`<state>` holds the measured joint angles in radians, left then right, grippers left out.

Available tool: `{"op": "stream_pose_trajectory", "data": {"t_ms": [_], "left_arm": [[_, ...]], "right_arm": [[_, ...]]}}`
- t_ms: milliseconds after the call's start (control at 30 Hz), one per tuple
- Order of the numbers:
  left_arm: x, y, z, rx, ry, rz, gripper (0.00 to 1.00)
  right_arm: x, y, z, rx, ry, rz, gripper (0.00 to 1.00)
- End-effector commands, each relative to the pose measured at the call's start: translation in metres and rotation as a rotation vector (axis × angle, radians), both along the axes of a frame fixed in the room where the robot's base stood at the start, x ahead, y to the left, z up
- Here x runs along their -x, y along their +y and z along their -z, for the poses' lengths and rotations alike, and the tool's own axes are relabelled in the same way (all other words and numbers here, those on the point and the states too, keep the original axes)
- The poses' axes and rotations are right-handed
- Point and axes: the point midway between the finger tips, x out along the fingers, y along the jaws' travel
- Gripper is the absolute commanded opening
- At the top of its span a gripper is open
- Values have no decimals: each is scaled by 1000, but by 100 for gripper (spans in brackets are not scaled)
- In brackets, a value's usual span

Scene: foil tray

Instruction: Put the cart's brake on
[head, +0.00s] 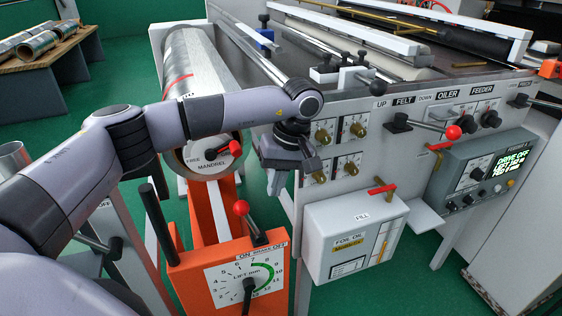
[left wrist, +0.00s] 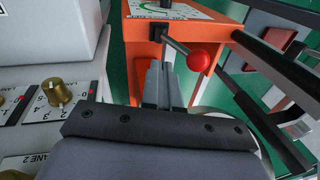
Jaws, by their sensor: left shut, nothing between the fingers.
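The orange cart (head: 190,266) stands in front of the machine, with a dial on its front panel. Its brake lever has a red knob (head: 241,208) above a plate (head: 262,250) that reads ON, BRAKE, OFF. The lever leans left in the head view, with its knob toward the ON end. My left gripper (head: 277,184) is shut and empty, pointing down, right of and above the knob. In the left wrist view the fingers (left wrist: 160,85) are just left of the red knob (left wrist: 199,61); I cannot tell whether they touch the lever. My right gripper is out of view.
A foil roll (head: 188,60) lies on the mandrel above the cart, with another red-knobbed lever (head: 235,147) at its end. The machine's control panel (head: 400,170) and a white foil oil box (head: 352,235) stand close on the right. A black post (head: 158,222) rises left of the brake lever.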

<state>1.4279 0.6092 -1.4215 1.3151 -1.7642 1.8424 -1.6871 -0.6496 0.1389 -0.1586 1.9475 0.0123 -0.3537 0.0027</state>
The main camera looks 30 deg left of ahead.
Motion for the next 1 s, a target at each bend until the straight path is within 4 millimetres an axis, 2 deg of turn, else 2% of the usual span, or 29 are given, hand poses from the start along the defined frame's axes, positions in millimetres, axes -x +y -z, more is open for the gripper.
{"op": "stream_pose_trajectory", "data": {"t_ms": [67,200,400,833,1000], "left_arm": [[4,4,16,0,4,-1,0],[16,19,18,0,1,0,0],[25,30,23,0,0,0,0],[26,31,25,3,-1,0,0],[25,30,29,43,-46,-1,0]], "right_arm": [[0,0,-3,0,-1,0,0],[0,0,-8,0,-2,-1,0],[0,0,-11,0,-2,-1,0],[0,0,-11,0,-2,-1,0],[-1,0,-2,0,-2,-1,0]]}}
